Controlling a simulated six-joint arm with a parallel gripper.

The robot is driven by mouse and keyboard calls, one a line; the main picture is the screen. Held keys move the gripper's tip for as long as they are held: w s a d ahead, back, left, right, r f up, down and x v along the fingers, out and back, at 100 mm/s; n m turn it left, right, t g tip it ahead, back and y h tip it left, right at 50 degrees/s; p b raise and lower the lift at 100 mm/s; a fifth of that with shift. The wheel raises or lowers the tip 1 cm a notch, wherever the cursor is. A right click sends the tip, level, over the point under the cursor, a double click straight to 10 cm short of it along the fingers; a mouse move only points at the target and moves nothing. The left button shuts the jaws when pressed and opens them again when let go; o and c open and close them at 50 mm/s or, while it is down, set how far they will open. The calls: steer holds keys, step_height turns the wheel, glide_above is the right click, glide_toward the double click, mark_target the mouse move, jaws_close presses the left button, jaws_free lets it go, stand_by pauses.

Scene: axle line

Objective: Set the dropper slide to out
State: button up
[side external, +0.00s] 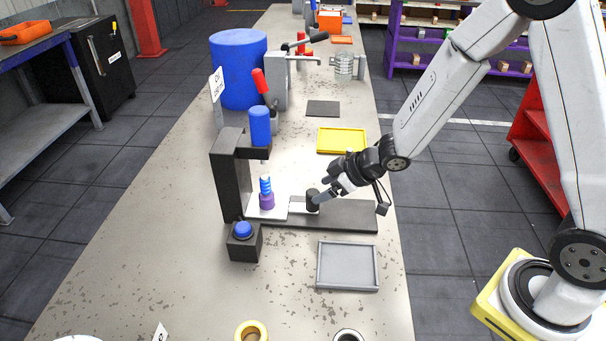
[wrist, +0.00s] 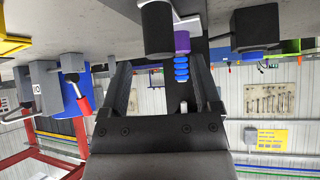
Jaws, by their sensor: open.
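The dropper has a black upright frame (side external: 230,180) with a blue cylinder (side external: 260,125) on its arm. Its pale slide (side external: 297,207) sits at the frame end of a dark rail (side external: 350,215), under the arm. A purple and blue stacked part (side external: 266,194) stands upright on the slide; it also shows in the wrist view (wrist: 181,60). The slide's black knob (side external: 312,201) is at its right end and shows in the wrist view (wrist: 157,28). My gripper (side external: 320,193) is open right at the knob; whether it touches is unclear. Its fingers (wrist: 160,68) are spread.
A black box with a blue button (side external: 243,232) stands in front of the frame. A grey tray (side external: 348,266) lies in front of the rail and a yellow tray (side external: 341,140) behind it. A red-handled lever device (side external: 262,85) and blue drum (side external: 238,70) stand farther back. The rail's right part is clear.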

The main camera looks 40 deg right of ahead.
mark_target(307, 197)
steer(key=shift+x, duration=3.1)
jaws_close()
